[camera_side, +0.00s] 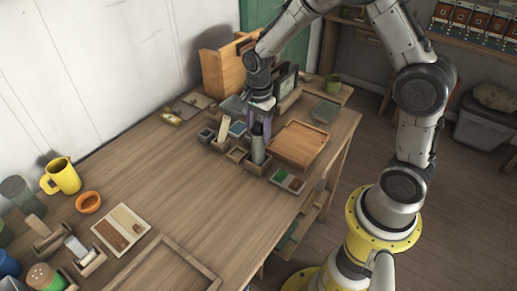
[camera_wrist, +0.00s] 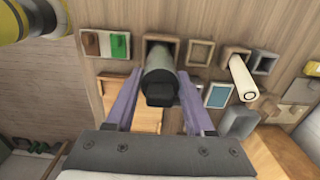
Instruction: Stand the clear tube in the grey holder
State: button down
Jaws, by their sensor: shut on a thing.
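My gripper (camera_side: 260,122), with purple fingers, is shut on an upright grey, dark-capped tube (camera_side: 258,150). In the wrist view the tube (camera_wrist: 160,64) lies between the fingertips (camera_wrist: 158,78), its dark end toward the camera. It looks dull grey, so I cannot tell for sure that it is the clear one. Its lower end is at the mouth of a square brown-grey holder (camera_side: 256,169), whose rim (camera_wrist: 163,38) shows behind it in the wrist view. The holder hides the tube's foot, so I cannot tell whether it rests on the bottom.
A white tube (camera_side: 223,128) leans in a holder to the left. Other small square holders (camera_side: 237,154) stand close by. A wooden board (camera_side: 300,144) lies to the right, and a green-and-brown tray (camera_side: 288,181) in front. The table's middle left is clear; a yellow mug (camera_side: 64,177) stands farther left.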

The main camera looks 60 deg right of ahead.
aim_at(258, 123)
jog(key=shift+r, duration=0.1)
jog(key=shift+r, duration=3)
jog(key=shift+w+r, duration=0.15)
jog(key=shift+r, duration=0.1)
jog(key=w+d+r, duration=0.2)
jog(key=w+d, duration=0.4)
jog(key=d, duration=0.2)
jog(key=shift+d+r, duration=0.35)
jog(key=shift+r, duration=0.05)
jog(key=shift+w, duration=0.1)
